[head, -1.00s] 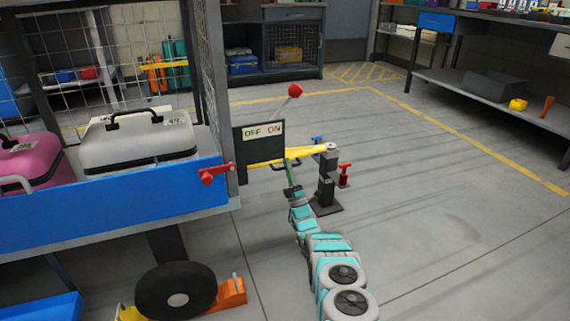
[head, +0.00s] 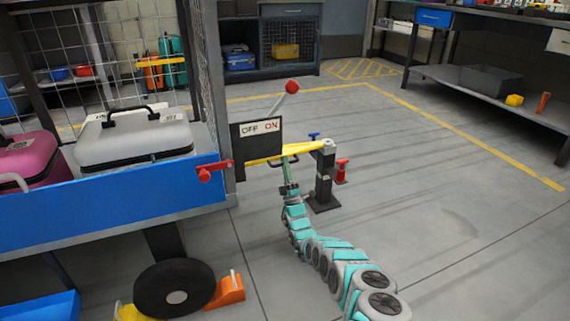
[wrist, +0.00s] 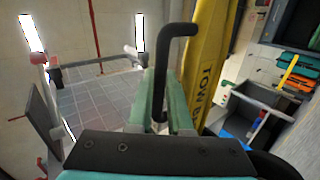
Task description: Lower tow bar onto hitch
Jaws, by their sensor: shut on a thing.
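The yellow tow bar (head: 262,157) runs from the blue cart's end towards the hitch post (head: 324,180), a dark upright on a floor plate. The bar's far end overlaps the post's pale top in the head view; I cannot tell whether it touches or sits above. In the wrist view the bar (wrist: 210,60) carries black lettering. My gripper (head: 287,165) is beside the bar. In the wrist view its green fingers (wrist: 157,85) are shut on a black bent handle (wrist: 179,32) at the bar. The hitch is not clear in the wrist view.
The blue cart (head: 110,205) carries a grey case (head: 135,145) and a pink case (head: 28,163). An OFF/ON panel (head: 257,145) hides part of the cart end. A red stand (head: 342,171) is behind the post. Floor to the right is clear.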

